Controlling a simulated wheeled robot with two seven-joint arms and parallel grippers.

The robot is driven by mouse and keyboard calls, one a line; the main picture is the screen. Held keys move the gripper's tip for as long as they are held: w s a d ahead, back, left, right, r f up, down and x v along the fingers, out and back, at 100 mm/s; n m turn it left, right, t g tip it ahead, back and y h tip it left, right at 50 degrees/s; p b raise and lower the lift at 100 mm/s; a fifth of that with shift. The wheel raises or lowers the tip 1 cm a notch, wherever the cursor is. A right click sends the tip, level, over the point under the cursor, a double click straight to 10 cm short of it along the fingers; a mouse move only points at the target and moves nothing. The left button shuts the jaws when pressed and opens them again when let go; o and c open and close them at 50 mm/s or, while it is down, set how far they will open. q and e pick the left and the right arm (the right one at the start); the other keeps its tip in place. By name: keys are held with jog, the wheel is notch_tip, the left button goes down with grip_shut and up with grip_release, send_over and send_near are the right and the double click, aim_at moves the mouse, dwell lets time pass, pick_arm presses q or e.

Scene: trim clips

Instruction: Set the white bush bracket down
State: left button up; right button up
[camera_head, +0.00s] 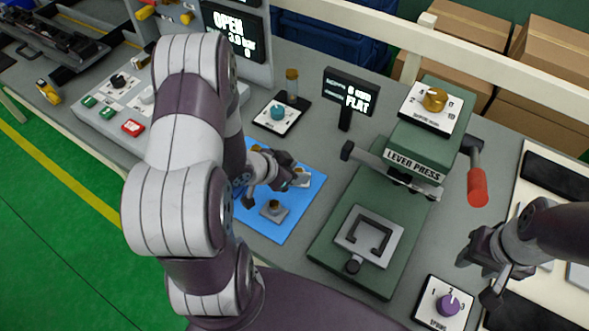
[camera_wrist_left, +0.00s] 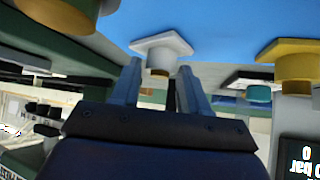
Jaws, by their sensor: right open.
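The white bush bracket (camera_head: 302,179) is at the right edge of the blue mat (camera_head: 285,232), partly hidden by my left gripper (camera_head: 284,172). In the left wrist view the bracket (camera_wrist_left: 163,44) appears upside down, its plate against the blue surface. The left fingers (camera_wrist_left: 158,72) are on either side of its bush, with a small gap visible at each side. My right gripper (camera_head: 487,270) is open and empty, right of the lever press (camera_head: 330,246).
A grey bracket with a brass bush (camera_head: 273,211) sits nearer on the mat. A teal-knobbed dial (camera_head: 279,113) stands behind the mat. A display on a post (camera_head: 349,96) and the press's red handle (camera_head: 477,187) stand up nearby. A purple-knob dial (camera_head: 447,304) is at front right.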

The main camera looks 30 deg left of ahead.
pick_arm(q)
jog(key=shift+o, duration=0.5)
jog(key=shift+s+a+r, duration=0.1)
jog(key=shift+r, duration=0.3)
jog(key=s+a+r+n+g+y+p, duration=0.1)
jog(key=s+a+r+g+y+p, duration=0.2)
jog(key=a+r, duration=0.5)
jog(key=s+d+r+n+g, duration=0.1)
jog(key=s+d+r+n, duration=0.1)
jog(key=d, duration=0.4)
jog(key=s+d+r+n+g+y, duration=0.1)
jog(key=s+d+r+n+g, duration=0.1)
jog(key=d, duration=0.4)
jog(key=shift+s+d+r+g, duration=0.35)
jog(key=shift+s+r, duration=0.55)
jog(key=shift+s, duration=0.3)
jog(key=shift+d, duration=0.1)
